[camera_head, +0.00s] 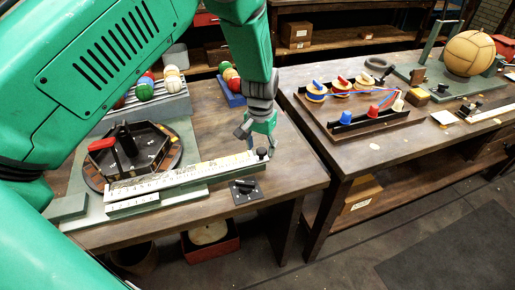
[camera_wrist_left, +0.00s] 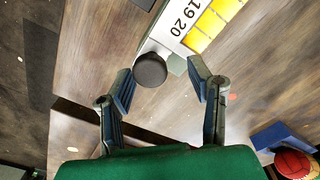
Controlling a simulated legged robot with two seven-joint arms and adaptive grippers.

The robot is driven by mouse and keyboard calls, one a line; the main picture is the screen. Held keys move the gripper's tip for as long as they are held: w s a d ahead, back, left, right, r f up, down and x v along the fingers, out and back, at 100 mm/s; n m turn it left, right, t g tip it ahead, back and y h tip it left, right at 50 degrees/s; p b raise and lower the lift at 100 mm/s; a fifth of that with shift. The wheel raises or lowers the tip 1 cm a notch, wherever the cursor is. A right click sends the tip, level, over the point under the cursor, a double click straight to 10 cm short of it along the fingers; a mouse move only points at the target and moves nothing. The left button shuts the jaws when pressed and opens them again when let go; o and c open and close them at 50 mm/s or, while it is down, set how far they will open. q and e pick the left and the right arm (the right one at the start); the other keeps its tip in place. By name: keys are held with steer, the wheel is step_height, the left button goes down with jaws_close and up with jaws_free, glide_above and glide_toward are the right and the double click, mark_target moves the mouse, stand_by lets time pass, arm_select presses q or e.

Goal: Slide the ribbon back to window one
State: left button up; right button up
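A long white numbered strip (camera_head: 180,178) lies along the front of a pale green base on the left table. In the left wrist view its end (camera_wrist_left: 178,20) shows the numbers 19 and 20 beside yellow windows (camera_wrist_left: 210,24). A round black knob (camera_head: 262,153) stands at the strip's right end; it also shows in the left wrist view (camera_wrist_left: 150,70). My left gripper (camera_head: 259,134) is above this end. Its fingers (camera_wrist_left: 163,85) are spread wide, one on each side of the knob, with visible gaps. Whether they are level with the knob I cannot tell. My right gripper is not in view.
A dark polygonal tray with a red-topped lever (camera_head: 102,145) stands behind the strip. A small black switch plate (camera_head: 246,190) lies near the table's front edge. Coloured balls (camera_head: 172,75) sit at the back. The right table holds a spool board (camera_head: 390,122) and a large leather ball (camera_head: 470,53).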

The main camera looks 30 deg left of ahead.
arm_select(q)
steer(key=shift+w+d, duration=0.15)
steer(key=shift+d, duration=0.5)
steer(key=shift+d+r, duration=0.1)
steer(key=shift+d, duration=0.2)
steer(key=shift+d+r, duration=0.1)
steer(key=shift+r, duration=0.15)
steer(key=r, duration=0.3)
steer(key=a+r, duration=0.1)
steer(key=r, duration=0.4)
steer(key=shift+a+r, duration=0.25)
steer(key=shift+r, duration=0.1)
steer(key=shift+d+r, duration=0.45)
steer(key=shift+r, duration=0.2)
steer(key=shift+d+r, duration=0.45)
steer(key=shift+r, duration=0.2)
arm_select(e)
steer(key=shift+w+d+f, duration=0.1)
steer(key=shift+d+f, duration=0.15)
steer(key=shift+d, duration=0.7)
